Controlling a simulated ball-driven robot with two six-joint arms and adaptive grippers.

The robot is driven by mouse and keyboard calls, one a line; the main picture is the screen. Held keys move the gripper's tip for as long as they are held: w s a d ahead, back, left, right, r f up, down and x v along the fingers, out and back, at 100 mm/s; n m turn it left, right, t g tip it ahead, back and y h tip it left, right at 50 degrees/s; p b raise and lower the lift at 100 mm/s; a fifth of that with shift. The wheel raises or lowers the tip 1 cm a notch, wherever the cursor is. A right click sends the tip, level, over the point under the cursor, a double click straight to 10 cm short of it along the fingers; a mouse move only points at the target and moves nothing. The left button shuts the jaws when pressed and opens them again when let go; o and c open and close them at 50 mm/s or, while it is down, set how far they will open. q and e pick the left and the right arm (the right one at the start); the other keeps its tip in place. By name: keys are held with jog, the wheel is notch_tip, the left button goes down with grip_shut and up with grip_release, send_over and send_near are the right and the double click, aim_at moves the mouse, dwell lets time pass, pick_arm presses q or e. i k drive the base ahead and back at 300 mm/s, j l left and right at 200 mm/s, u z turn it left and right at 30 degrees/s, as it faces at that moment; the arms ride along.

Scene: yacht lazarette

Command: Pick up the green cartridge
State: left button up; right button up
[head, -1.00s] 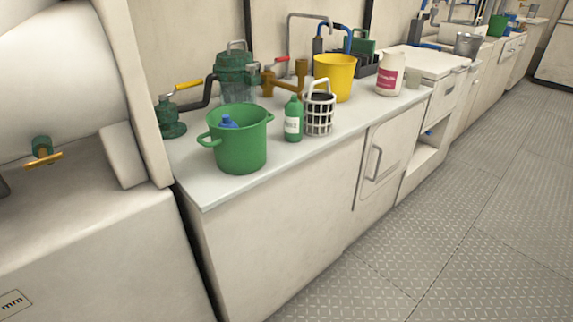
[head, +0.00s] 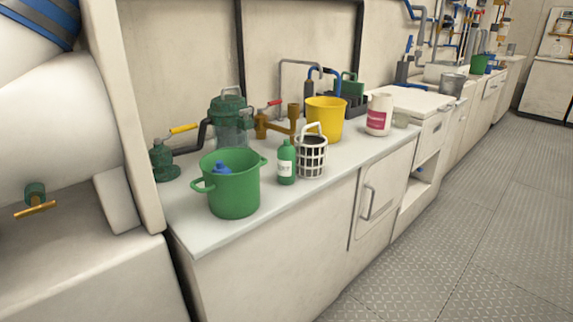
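I cannot pick out a thing that is clearly a green cartridge in the head view. A green bottle with a white label (head: 286,163) stands upright on the white counter (head: 190,232). A green two-handled bucket (head: 233,190) stands to its left, with a blue object (head: 221,168) showing inside; the rest of its inside is hidden. A white lattice basket (head: 312,160) stands just right of the bottle and holds something dark. A green strainer with a clear bowl (head: 230,118) stands behind the bucket. Neither of my grippers is in view.
A yellow bucket (head: 326,118), a brass valve with a red handle (head: 277,122), a green valve with a yellow handle (head: 165,160) and a white jug (head: 379,115) share the counter. A large white tank (head: 60,140) is at left. The tread-plate floor (head: 470,230) is clear.

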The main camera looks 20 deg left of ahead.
aim_at(285, 152)
jog(key=u, duration=0.45)
jog(key=i+l+u, duration=0.2)
jog(key=l, duration=0.2)
jog(key=i+l+u, duration=0.15)
jog(key=l, duration=0.25)
jog(key=i+l+u, duration=0.2)
jog(key=l, duration=0.2)
jog(key=l+u, duration=0.2)
jog(key=l, duration=0.25)
